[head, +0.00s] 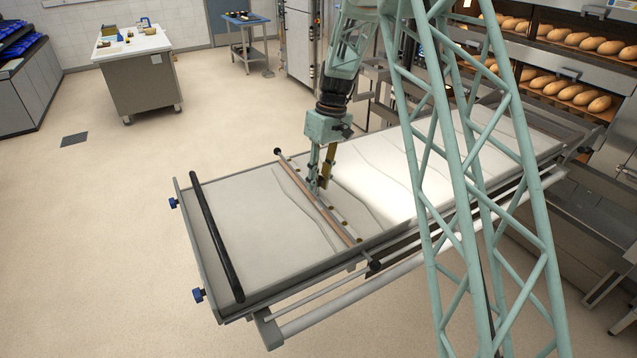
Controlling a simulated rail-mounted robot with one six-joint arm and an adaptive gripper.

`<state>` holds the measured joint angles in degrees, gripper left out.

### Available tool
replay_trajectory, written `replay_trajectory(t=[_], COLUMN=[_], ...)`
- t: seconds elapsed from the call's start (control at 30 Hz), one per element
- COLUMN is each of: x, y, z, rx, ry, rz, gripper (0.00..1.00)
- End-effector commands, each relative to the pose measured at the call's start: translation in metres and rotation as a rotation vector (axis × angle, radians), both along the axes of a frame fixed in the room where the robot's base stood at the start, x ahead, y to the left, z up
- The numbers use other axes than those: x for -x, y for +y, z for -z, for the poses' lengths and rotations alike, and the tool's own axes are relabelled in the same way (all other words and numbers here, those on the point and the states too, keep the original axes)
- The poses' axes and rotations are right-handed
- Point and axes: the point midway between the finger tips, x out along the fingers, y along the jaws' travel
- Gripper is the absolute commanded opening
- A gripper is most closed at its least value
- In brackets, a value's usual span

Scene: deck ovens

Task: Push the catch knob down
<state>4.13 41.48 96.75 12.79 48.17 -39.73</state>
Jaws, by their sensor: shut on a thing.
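My gripper (317,190) points down at the middle of the crossbar (341,231) that spans the long loader. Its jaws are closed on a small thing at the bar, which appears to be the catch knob. The jaws hide most of it, so its height and shape cannot be told. The crossbar is a wooden strip with a metal rail beside it and several small dark fittings along it. A black round end (374,266) shows at its near end and another (277,151) at its far end.
The loader's pale cloth bed (255,215) lies in a metal frame with a black handle bar (216,236) and blue knobs (198,295) at the left. My lattice column covers part of the right side. Deck ovens with loaves (585,96) stand at right.

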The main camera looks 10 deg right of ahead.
Motion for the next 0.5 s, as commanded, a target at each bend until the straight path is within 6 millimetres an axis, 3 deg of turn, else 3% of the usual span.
replay_trajectory(t=[0.5], x=[0.000], y=[0.000], z=[0.021], rx=[0.000], ry=[0.001], rz=[0.000], gripper=[0.02])
